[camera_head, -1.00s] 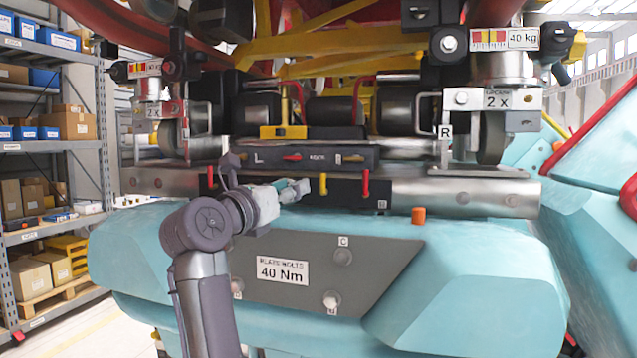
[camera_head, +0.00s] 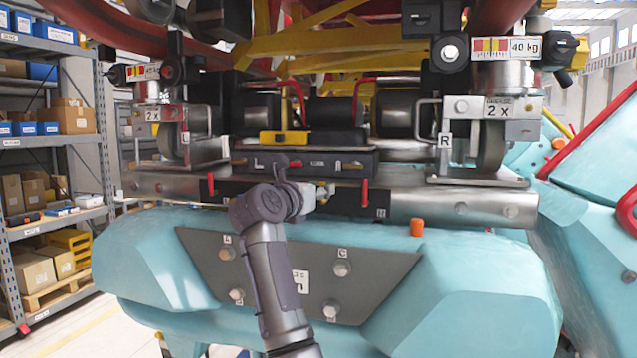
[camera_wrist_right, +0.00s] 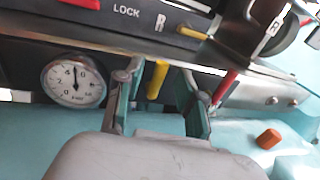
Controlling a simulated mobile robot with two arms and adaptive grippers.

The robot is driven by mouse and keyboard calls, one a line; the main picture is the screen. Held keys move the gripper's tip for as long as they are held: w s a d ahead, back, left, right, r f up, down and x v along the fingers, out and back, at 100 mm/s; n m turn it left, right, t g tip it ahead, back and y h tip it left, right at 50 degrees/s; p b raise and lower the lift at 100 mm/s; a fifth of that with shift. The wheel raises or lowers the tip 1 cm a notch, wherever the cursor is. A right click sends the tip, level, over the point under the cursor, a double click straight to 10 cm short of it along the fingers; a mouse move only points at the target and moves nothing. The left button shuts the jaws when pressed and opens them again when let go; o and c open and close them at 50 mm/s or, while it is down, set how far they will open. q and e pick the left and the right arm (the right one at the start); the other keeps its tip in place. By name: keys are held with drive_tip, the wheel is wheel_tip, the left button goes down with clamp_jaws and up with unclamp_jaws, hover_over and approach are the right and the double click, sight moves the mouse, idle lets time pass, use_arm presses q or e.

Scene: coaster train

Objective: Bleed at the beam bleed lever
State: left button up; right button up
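The yellow lever (camera_wrist_right: 157,80) hangs down from the dark beam between two red levers, and I take it for the bleed lever. In the right wrist view it stands between the two teal fingers of my right gripper (camera_wrist_right: 159,105), with gaps on both sides. The right gripper is open; I cannot tell how deep the lever reaches between the fingers. In the head view my right gripper (camera_head: 321,192) is at the beam front and mostly hides the yellow lever. My left gripper is not in view.
A round pressure gauge (camera_wrist_right: 73,82) sits left of the fingers. A red lever (camera_head: 365,191) hangs close on the right, another red lever (camera_head: 211,184) further left. A lock bar (camera_head: 305,163) runs above. An orange cap (camera_head: 417,227) stands on the teal body below.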

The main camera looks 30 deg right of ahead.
drive_tip(key=shift+w+d, duration=0.15)
drive_tip(key=shift+d, duration=0.05)
clamp_jaws()
